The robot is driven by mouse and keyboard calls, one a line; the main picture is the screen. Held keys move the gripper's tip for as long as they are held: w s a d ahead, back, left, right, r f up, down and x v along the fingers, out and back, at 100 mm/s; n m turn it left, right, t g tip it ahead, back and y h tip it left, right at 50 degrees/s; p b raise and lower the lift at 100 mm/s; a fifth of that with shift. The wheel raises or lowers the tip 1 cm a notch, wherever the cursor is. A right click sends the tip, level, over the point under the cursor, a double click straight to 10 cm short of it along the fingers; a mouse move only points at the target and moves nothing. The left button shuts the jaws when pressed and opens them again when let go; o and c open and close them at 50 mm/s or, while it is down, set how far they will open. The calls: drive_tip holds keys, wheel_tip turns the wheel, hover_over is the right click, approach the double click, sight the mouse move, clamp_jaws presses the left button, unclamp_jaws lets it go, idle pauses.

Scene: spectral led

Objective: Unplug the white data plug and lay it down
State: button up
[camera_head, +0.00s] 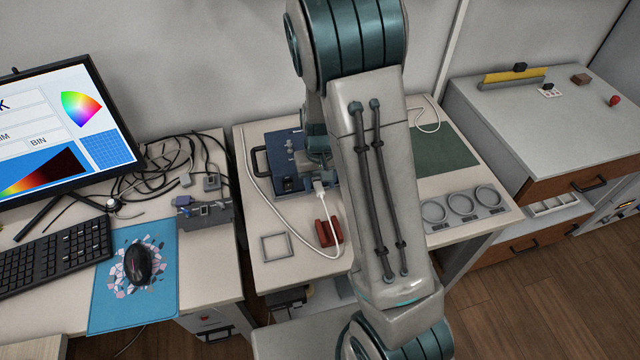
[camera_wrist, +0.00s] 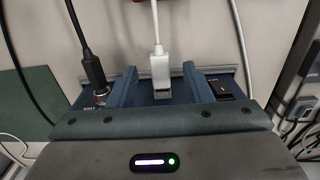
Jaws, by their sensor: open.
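The white data plug (camera_wrist: 160,68) is upright in the wrist view, its cable running up from it. Its lower end meets the blue box (camera_wrist: 222,103), and the contact is partly hidden. My gripper (camera_wrist: 160,80) is open, with one finger on each side of the plug and a gap visible at both sides. In the head view the white plug (camera_head: 319,187) shows at the right side of the blue box (camera_head: 262,160), just below my gripper (camera_head: 312,168). My arm hides part of the box. A black plug (camera_wrist: 96,76) stands in the box to the left in the wrist view.
A red block (camera_head: 328,232) and a square frame (camera_head: 275,247) lie on the bench, with the white cable (camera_head: 338,240) looping close by. A green mat (camera_head: 447,150) and a ring holder (camera_head: 462,204) are on the right.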

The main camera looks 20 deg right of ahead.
drive_tip(key=shift+f, duration=0.6)
clamp_jaws()
drive_tip(key=shift+s, duration=0.3)
drive_tip(key=shift+s, duration=1.1)
drive_tip(key=shift+s, duration=0.15)
drive_tip(key=shift+s+b, duration=0.35)
drive_tip(key=shift+s, duration=0.1)
